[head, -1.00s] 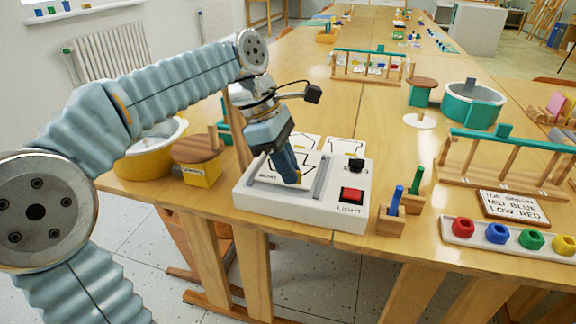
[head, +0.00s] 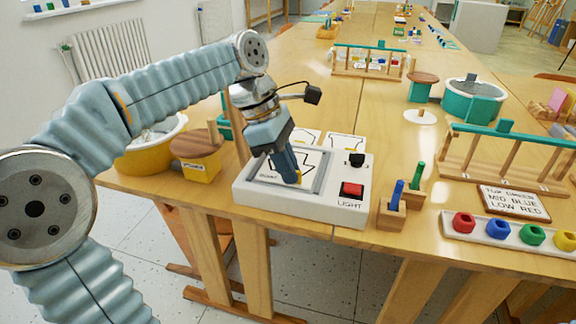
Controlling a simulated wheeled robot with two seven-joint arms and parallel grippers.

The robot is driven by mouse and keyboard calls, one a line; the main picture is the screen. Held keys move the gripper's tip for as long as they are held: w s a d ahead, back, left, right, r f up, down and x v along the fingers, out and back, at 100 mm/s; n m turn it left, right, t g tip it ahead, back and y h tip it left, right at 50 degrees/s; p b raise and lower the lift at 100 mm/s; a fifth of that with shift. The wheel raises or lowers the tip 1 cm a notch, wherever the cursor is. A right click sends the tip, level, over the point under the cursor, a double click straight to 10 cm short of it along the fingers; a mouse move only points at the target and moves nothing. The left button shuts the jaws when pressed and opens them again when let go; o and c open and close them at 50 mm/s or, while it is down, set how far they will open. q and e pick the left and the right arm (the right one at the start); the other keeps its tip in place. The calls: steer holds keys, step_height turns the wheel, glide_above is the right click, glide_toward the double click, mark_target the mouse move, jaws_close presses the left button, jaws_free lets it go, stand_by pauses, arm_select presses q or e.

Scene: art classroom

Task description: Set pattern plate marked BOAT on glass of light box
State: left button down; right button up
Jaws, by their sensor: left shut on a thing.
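The white light box (head: 300,207) stands at the table's near edge, with a red button marked LIGHT and a black knob on its right side. A pale pattern plate (head: 266,167) with dark outline lines lies within the grey frame of the glass. Its small lettering looks like BOAT but is hard to read. It looks flat; whether it rests fully on the glass I cannot tell. My left gripper (head: 293,179) points down over the plate and is shut on its edge, hiding part of the drawing. My right gripper is not in view.
Two more outlined plates (head: 345,142) lie behind the box. A yellow tub (head: 150,155) and a round-topped yellow stand (head: 200,170) are at its left. Wooden blocks with blue and green pegs (head: 392,212), a sign (head: 514,203) and a rack (head: 500,165) are at its right.

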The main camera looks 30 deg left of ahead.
arm_select(q)
steer(key=c, duration=1.2)
jaws_free()
steer(key=p+v, duration=0.3)
steer(key=v, duration=1)
steer(key=shift+a+r, duration=0.25)
steer(key=shift+r, duration=0.05)
